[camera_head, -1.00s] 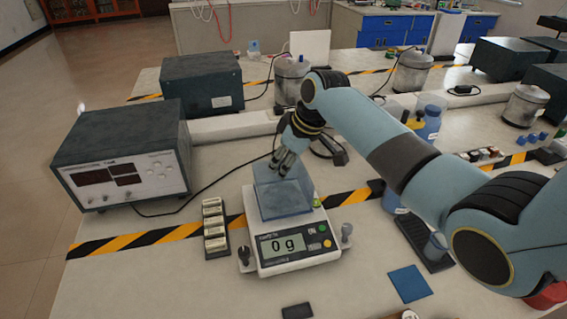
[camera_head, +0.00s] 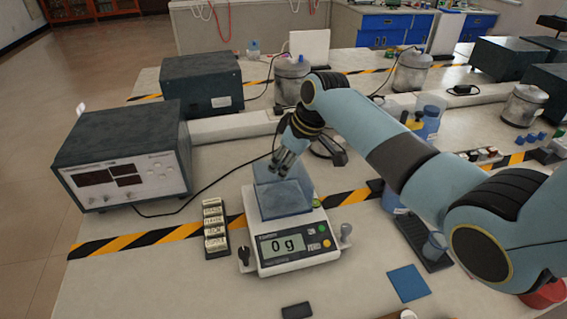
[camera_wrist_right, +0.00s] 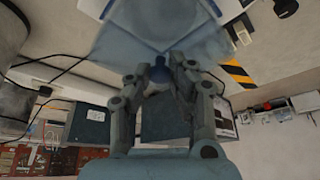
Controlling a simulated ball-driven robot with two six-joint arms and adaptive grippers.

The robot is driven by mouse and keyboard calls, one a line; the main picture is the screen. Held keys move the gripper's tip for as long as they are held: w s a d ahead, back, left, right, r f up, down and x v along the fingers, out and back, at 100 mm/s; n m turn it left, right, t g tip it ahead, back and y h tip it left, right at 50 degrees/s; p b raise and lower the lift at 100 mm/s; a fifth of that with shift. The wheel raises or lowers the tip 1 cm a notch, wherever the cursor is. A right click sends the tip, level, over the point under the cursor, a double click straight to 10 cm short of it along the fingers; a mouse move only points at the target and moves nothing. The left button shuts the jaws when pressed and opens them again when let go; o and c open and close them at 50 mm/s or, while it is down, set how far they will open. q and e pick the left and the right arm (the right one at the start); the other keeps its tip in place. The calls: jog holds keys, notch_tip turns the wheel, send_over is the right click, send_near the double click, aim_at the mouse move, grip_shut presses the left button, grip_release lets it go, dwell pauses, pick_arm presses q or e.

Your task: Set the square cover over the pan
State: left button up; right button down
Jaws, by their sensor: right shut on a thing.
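The square cover (camera_head: 286,200) is a see-through bluish box over the top of the white balance (camera_head: 297,260), whose display reads 0 g. The pan is not clearly visible through the cover. I cannot tell whether the cover's lower rim touches the balance or hangs just above it. My right gripper (camera_head: 284,168) is at the top of the cover, its fingers pointing down. In the right wrist view its fingers (camera_wrist_right: 173,72) are closed on the cover's dark blue knob (camera_wrist_right: 159,70), with the cover (camera_wrist_right: 150,35) beyond. My left gripper is not in view.
A rack of small labelled blocks (camera_head: 215,228) stands just left of the balance. A dark instrument box (camera_head: 120,150) is further left. A blue square (camera_head: 408,283) and a dark tray (camera_head: 425,243) lie to the right. The bench in front left is clear.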

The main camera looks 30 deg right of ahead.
jog(key=shift+f, duration=0.25)
dwell(0.4)
jog(key=c, duration=1.1)
grip_release()
jog(key=shift+o, duration=0.2)
jog(key=o, duration=1.1)
jog(key=shift+c, duration=0.2)
notch_tip(320, 180, up, 5)
jog(key=p, duration=0.5)
jog(key=shift+r, duration=0.1)
jog(key=shift+r+p, duration=0.3)
jog(key=shift+r, duration=1.05)
